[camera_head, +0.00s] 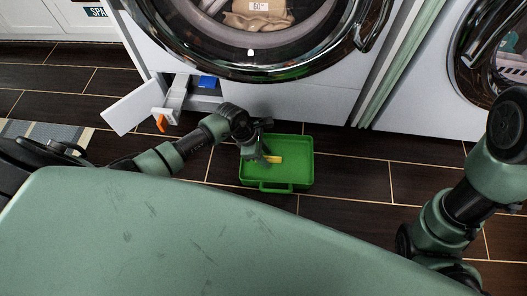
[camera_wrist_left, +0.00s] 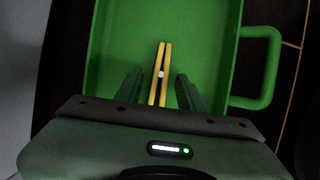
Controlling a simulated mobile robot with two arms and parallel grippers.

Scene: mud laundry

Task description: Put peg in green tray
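The green tray (camera_head: 300,172) sits on the dark floor in front of the washing machine. It also fills much of the left wrist view (camera_wrist_left: 205,45), its handle at right. The peg (camera_wrist_left: 161,72) is a yellow clothes peg with two long prongs; it also shows in the head view (camera_head: 275,159), over the tray's floor. My left gripper (camera_wrist_left: 159,88) is over the tray, its fingers apart on either side of the peg with gaps visible. Whether the peg rests fully on the tray bottom is hard to tell. My right arm shows at the right, but its gripper is out of view.
The washing machine (camera_head: 290,98) stands just behind the tray. Its small lower flap (camera_head: 130,106) is open at left, with an orange-tipped part (camera_head: 162,122) sticking out. A second machine (camera_head: 430,105) stands at right. Floor right of the tray is clear.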

